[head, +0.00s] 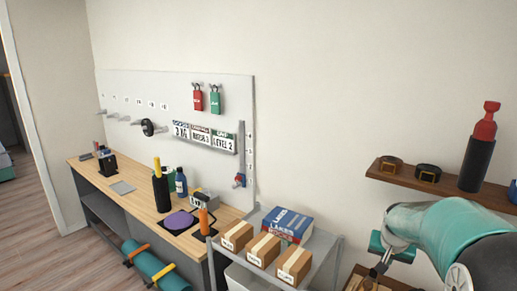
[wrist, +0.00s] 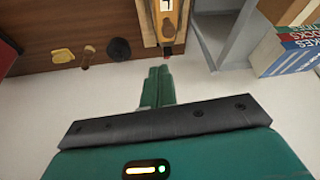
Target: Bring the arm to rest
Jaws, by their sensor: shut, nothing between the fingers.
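My gripper (wrist: 158,88) shows in the wrist view as two teal fingers held together, with nothing between them. Its fingertips point toward a wooden panel (wrist: 105,30) and sit just short of a small dark and red tip on a wooden piece with a yellow-orange insert (wrist: 168,22). I cannot tell whether they touch. In the head view my teal and dark arm fills the lower right corner, in front of the wall, below a wooden wall shelf (head: 445,184). The gripper's fingers are not clear there.
The shelf holds two dark ring-like items and a red-topped black cylinder (head: 478,150). Left of my arm, a grey cart (head: 335,250) carries cardboard boxes (head: 263,250) and a blue box (head: 288,223). A workbench (head: 140,205) with tools stands further left under a pegboard (head: 140,88). Floor is open at far left.

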